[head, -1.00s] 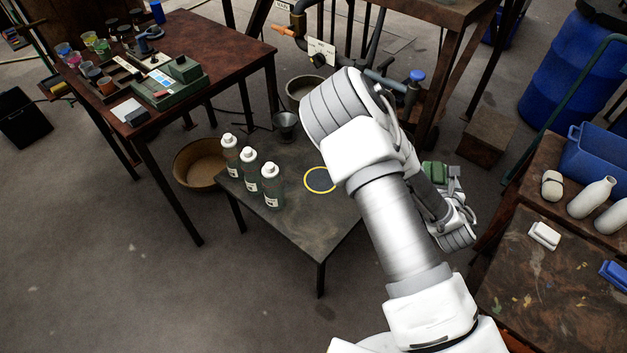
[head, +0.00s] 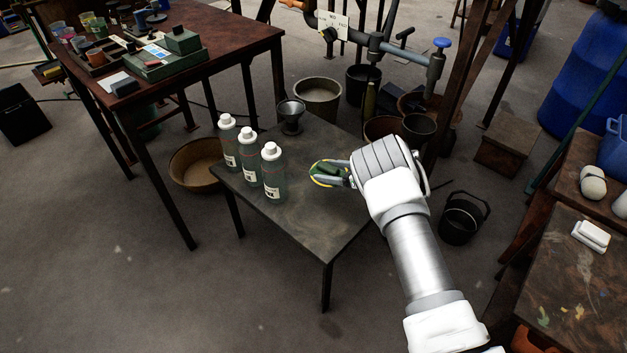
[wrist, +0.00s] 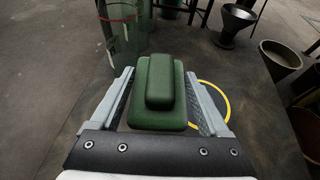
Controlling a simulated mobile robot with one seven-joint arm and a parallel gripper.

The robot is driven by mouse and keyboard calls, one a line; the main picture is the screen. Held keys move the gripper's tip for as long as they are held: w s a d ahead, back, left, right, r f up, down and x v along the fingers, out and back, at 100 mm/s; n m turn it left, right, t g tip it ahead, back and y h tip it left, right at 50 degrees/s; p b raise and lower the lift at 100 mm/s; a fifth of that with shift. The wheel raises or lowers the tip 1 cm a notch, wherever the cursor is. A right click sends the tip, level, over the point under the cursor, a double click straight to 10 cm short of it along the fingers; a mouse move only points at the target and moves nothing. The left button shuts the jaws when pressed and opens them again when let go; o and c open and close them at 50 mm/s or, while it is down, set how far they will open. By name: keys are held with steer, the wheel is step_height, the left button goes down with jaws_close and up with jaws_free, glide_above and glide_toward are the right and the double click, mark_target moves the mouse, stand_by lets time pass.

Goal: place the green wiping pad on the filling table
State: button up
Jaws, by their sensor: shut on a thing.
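The green wiping pad (wrist: 160,95) has a raised grip on top and sits between the two fingers of my gripper (wrist: 163,105) in the wrist view. My gripper (head: 330,173) is shut on the pad, which shows as a small green shape (head: 326,170) in the head view. It is over the low dark filling table (head: 310,225), at the yellow ring (head: 314,179) marked on its top. In the wrist view the ring (wrist: 226,96) shows partly behind the pad and right finger. I cannot tell whether the pad touches the table.
Three white-capped bottles (head: 250,160) stand on the table's left side, and a grey funnel (head: 290,114) stands at its back. Buckets and pots (head: 318,98) stand behind the table. The table's front part is clear.

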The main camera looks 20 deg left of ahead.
steer(key=b, duration=0.2)
glide_above(327, 229)
step_height(327, 229, down, 7)
steer(key=shift+f, duration=0.1)
steer(key=shift+f+b, duration=1.05)
steer(key=shift+f, duration=0.85)
steer(key=shift+f, duration=0.15)
steer(key=o, duration=1.4)
